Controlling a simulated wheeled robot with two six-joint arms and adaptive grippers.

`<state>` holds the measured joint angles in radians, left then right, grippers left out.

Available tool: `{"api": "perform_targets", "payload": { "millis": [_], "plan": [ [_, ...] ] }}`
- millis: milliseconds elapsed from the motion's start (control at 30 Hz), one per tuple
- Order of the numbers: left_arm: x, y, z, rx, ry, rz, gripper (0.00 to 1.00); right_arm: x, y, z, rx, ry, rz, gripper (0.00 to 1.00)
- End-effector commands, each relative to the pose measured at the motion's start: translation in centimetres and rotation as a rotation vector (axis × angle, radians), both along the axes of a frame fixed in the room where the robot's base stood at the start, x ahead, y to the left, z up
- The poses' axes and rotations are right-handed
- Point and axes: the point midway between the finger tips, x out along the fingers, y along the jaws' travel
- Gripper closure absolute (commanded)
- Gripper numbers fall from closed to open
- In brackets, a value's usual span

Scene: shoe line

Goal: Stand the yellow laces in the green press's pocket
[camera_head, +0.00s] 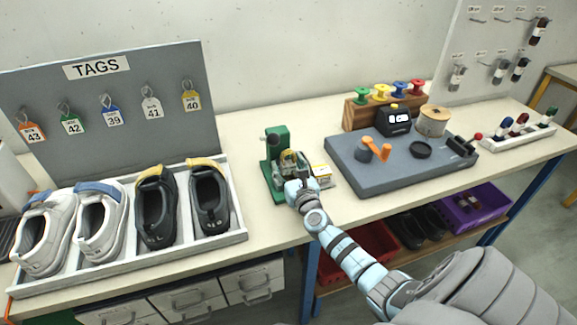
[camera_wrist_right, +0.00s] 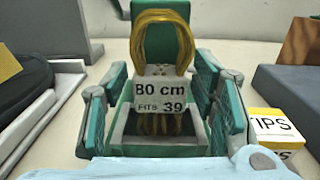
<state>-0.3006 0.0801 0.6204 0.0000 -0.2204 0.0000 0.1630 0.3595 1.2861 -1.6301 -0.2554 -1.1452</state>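The yellow laces (camera_wrist_right: 162,40) are a looped bundle with a white band reading "80 cm FITS 39". They stand upright in the pocket of the green press (camera_wrist_right: 147,10), their lower ends between its walls. In the head view the press (camera_head: 276,140) stands near the middle of the bench, partly hidden by my right gripper (camera_head: 291,165). In the wrist view my right gripper (camera_wrist_right: 163,105) has one finger on each side of the laces, with visible gaps between. It is open. My left gripper is not in view.
A white and yellow TIPS box (camera_wrist_right: 278,130) stands close to the right finger. A shoe tray (camera_head: 150,258) is to the left. A grey work board (camera_head: 385,180) with an orange-handled tool is to the right.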

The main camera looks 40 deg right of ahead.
Motion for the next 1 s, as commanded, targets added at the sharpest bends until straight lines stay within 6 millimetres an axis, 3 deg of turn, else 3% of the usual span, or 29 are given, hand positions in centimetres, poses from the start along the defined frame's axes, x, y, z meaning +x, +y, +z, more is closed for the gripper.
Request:
{"api": "perform_targets", "payload": {
  "millis": [367,467,800,1000],
  "plan": [
    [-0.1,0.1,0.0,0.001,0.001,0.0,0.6,-0.5,0.2,-0.1,0.001,0.0,0.001,0.39],
    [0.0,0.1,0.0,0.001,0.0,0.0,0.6,-2.0,0.7,-0.1,0.0,0.0,0.002,0.39],
    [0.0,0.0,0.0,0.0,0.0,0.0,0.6,-10.2,3.6,-0.1,0.001,0.002,0.002,0.39],
    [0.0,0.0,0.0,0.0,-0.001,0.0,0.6,-11.4,3.9,0.0,0.0,0.001,0.0,0.39]
  ]
}}
